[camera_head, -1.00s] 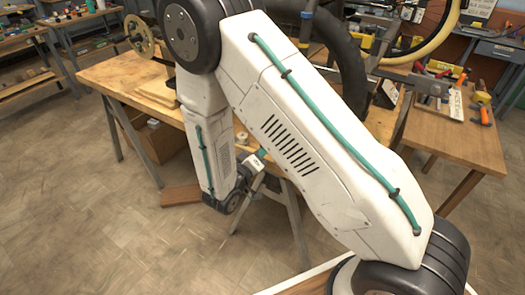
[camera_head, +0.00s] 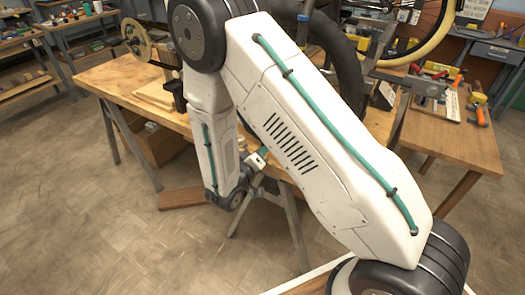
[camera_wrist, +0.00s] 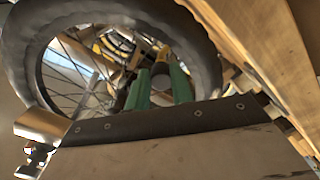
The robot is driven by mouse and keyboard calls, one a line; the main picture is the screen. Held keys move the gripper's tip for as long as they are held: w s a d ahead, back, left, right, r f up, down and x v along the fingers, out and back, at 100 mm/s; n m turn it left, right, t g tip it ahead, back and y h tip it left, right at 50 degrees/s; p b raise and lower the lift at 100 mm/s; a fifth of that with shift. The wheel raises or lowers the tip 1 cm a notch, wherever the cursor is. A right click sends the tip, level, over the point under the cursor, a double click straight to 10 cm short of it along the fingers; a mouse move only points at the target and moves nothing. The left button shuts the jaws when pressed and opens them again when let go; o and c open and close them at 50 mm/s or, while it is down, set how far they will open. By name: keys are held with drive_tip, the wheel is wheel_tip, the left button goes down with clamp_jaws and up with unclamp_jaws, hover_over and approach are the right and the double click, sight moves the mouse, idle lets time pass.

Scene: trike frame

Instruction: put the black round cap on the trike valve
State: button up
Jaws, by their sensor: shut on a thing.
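My gripper (camera_wrist: 160,88) shows in the wrist view as two green fingers, shut on a small dark thing between their tips. I take it for the black round cap (camera_wrist: 160,70), though its shape is unclear. Past the fingers is a trike wheel with a grey tire (camera_wrist: 200,50) and spokes. I cannot make out the valve, so its distance from the cap is unclear. In the head view my arm hides most of the gripper, by the workbench's front edge. A dark tire (camera_head: 345,70) stands behind my arm there.
The wooden workbench (camera_head: 105,75) lies behind my arm, on trestle legs (camera_head: 295,225). A wooden edge (camera_wrist: 245,50) runs close by at the right of the wrist view. Tools (camera_head: 478,110) lie on the right-hand bench. The floor (camera_head: 100,235) at front left is clear.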

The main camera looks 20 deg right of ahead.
drive_tip(key=shift+w+d, duration=0.35)
drive_tip(key=shift+d, duration=0.2)
drive_tip(key=o, duration=1)
drive_tip(key=v, duration=0.7)
drive_tip(key=shift+s+a, duration=0.2)
drive_tip(key=shift+a, duration=0.1)
